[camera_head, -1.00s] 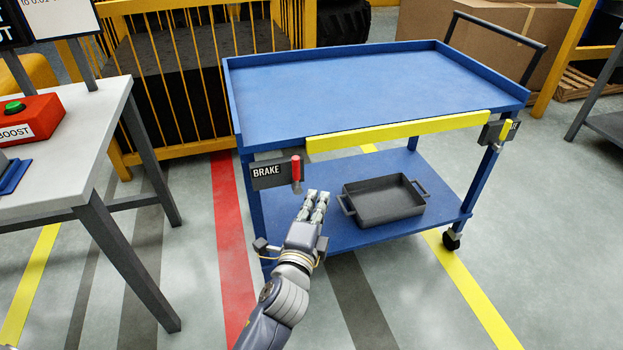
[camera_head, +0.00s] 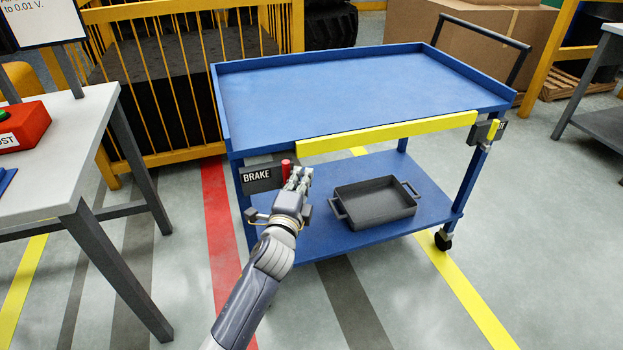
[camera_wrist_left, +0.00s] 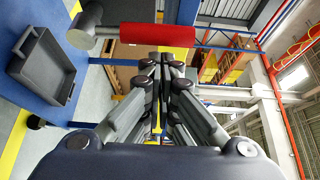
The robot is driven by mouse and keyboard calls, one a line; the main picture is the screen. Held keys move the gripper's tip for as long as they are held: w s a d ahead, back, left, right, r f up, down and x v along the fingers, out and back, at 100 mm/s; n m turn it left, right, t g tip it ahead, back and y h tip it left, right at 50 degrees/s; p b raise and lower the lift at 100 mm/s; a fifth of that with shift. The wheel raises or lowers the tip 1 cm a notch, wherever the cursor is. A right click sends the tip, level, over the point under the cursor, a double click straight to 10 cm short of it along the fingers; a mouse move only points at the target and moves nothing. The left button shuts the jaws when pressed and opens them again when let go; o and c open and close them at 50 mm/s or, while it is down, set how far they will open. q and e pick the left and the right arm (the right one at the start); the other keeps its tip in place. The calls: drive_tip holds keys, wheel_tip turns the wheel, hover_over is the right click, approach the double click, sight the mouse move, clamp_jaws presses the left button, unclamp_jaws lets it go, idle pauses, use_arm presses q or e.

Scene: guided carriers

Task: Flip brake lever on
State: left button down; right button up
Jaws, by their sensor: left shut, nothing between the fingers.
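The red brake lever (camera_head: 286,169) stands upright beside the dark BRAKE plate (camera_head: 258,178) at the near left corner of the blue cart (camera_head: 340,90). My left gripper (camera_head: 299,178) is shut and empty, just right of the lever, and it covers the lever's lower part in the head view. In the left wrist view the red lever (camera_wrist_left: 156,33) lies across the top, just beyond the fingertips (camera_wrist_left: 160,58). I cannot tell whether the fingers touch it. My right gripper is not in view.
A dark tray (camera_head: 375,203) sits on the cart's lower shelf. A yellow lever (camera_head: 494,130) is at the cart's right corner. A white-topped table (camera_head: 60,165) with a red button box (camera_head: 22,127) stands at left. A yellow fence (camera_head: 185,90) is behind.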

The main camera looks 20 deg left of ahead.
use_arm(q)
drive_tip(key=shift+s+a+f, duration=0.1)
drive_tip(key=shift+a, duration=0.1)
idle(0.3)
drive_tip(key=shift+a, duration=0.15)
